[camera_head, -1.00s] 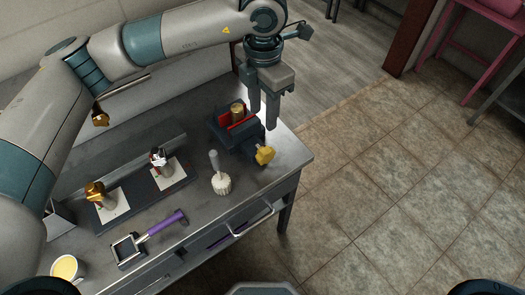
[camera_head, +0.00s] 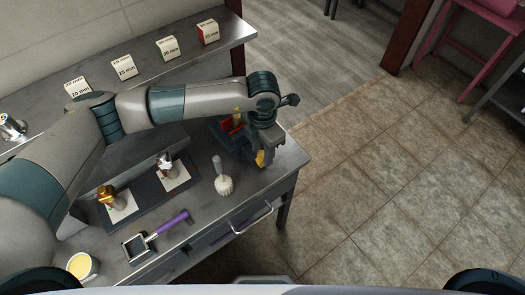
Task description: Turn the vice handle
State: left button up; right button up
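The dark vice (camera_head: 228,140) with red jaws stands at the right end of the steel bench. A brass-coloured piece (camera_head: 237,119) shows between its jaws, partly hidden by my arm. The yellow vice handle (camera_head: 260,158) is at the vice's front right and only a strip of it shows. My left gripper (camera_head: 263,160) points down at the handle, with the yellow showing between its fingers. I cannot tell whether the fingers press on it. My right gripper is not in view.
A white brush (camera_head: 223,184) stands close in front of the vice. A purple-handled tool (camera_head: 160,235), a yellow-filled mug (camera_head: 81,266) and a dark tray (camera_head: 150,201) lie to the left. Labelled blocks (camera_head: 168,47) line the back shelf. Floor at right is clear.

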aim_at(263, 155)
pick_arm(q)
jog(key=shift+f+p, duration=0.4)
jog(key=shift+f, duration=1.05)
jog(key=c, duration=0.8)
grip_shut()
jog(key=shift+w+d+f+g+y+b, duration=0.15)
jog(key=shift+g+y+b, duration=0.2)
jog(key=shift+b, duration=0.75)
jog(key=g+y+b, duration=0.1)
jog(key=b, duration=0.2)
jog(key=y+b, duration=0.1)
jog(key=b, duration=0.2)
jog(key=g+y+b, duration=0.1)
jog(key=y+b, duration=0.1)
jog(key=b, duration=0.1)
jog(key=shift+w+d+g, duration=0.25)
jog(key=shift+d+g, duration=0.1)
jog(key=shift+g+y+b, duration=0.4)
jog(key=shift+y+b, duration=0.05)
jog(key=shift+b, duration=0.35)
jog(key=shift+r, duration=0.2)
